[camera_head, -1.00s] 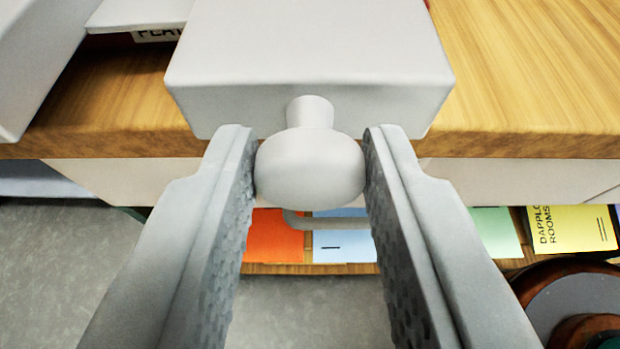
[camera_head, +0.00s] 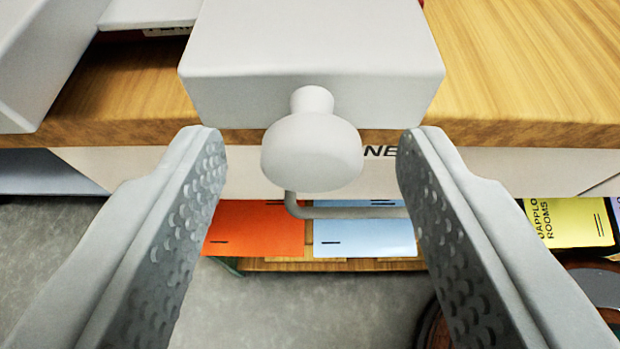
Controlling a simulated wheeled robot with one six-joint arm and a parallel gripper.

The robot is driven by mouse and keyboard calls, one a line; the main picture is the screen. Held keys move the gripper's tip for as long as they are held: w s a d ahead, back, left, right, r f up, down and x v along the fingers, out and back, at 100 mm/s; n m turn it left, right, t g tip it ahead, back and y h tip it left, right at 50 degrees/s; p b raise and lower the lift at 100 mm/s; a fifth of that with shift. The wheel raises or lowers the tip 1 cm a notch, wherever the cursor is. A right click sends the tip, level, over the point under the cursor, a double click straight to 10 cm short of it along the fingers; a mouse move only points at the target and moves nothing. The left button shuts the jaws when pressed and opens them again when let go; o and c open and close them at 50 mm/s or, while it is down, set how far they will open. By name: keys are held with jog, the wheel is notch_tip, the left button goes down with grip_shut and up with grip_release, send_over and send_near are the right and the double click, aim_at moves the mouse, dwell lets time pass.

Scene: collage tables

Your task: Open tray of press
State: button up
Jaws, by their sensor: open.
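The press tray (camera_head: 312,50) is a pale grey box front on the wooden table top, reaching to the table's front edge. A rounded grey knob (camera_head: 312,152) sticks out from its front face on a short neck. My gripper (camera_head: 308,135) is open, with one textured finger on each side of the knob. There is a clear gap between the knob and both fingers, so neither touches it. The back of the tray and most of the press are out of view.
The wooden table (camera_head: 530,70) is bare to the right of the tray. A grey block (camera_head: 40,60) stands at the left. Below the edge are a white drawer front with a grey handle (camera_head: 345,212), an orange card (camera_head: 255,228), a blue card (camera_head: 365,238) and a yellow card (camera_head: 568,222).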

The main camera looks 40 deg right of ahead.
jog(key=v, duration=1.6)
jog(key=shift+s+a, duration=0.15)
jog(key=shift+s, duration=0.05)
jog(key=shift+r, duration=0.1)
jog(key=w+d+n+g+y, duration=0.25)
jog(key=d+n+y, duration=0.45)
jog(key=d, duration=1.5)
jog(key=s+d+r+n+t+y, duration=0.1)
jog(key=s+d+r+t, duration=0.3)
jog(key=d, duration=0.4)
jog(key=s+d+r+n+t+y, duration=0.1)
jog(key=s+d+r+t, duration=0.4)
jog(key=d, duration=0.4)
jog(key=shift+s+d+r+t+y, duration=0.3)
jog(key=shift+s+t, duration=0.35)
jog(key=shift+s, duration=0.55)
